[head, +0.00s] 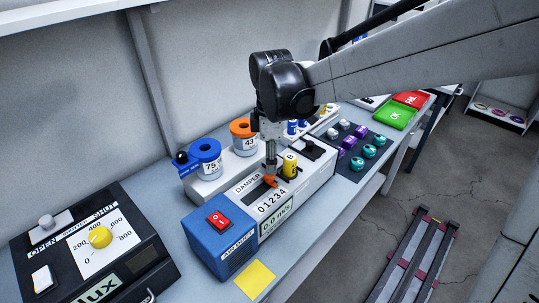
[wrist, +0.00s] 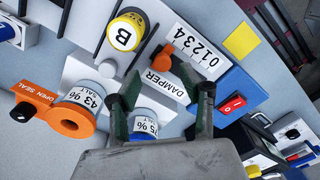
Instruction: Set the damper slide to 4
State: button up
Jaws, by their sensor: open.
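The damper panel (head: 241,199) has a white face with a 0 to 4 scale and a dark slot. Its orange slide knob (head: 270,182) stands toward the 4 end of the slot; I cannot tell the exact mark. My gripper (head: 271,165) points down just above the knob, and its fingertips partly overlap it in the head view. In the wrist view, my gripper (wrist: 158,88) has its two fingers spread with nothing between them. The orange knob (wrist: 166,50) lies just beyond the fingertips there, beside the scale (wrist: 197,43). I cannot tell whether they touch.
A yellow B-marked cylinder (head: 290,166) stands close to the right of the knob. Blue (head: 205,170) and orange (head: 243,149) labelled containers stand behind. A blue switch box (head: 222,245) adjoins the panel at the left. A yellow note (head: 255,279) lies in front.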

notch_tip(320, 180, up, 6)
jog(key=shift+r, duration=0.25)
jog(key=s+d+f+m+t+b, duration=0.2)
jog(key=s+d+m+t, duration=0.5)
jog(key=s+d+m, duration=1)
jog(key=shift+s+d+f+m, duration=0.2)
jog(key=shift+s+f+m, duration=0.2)
jog(key=shift+s+f, duration=0.25)
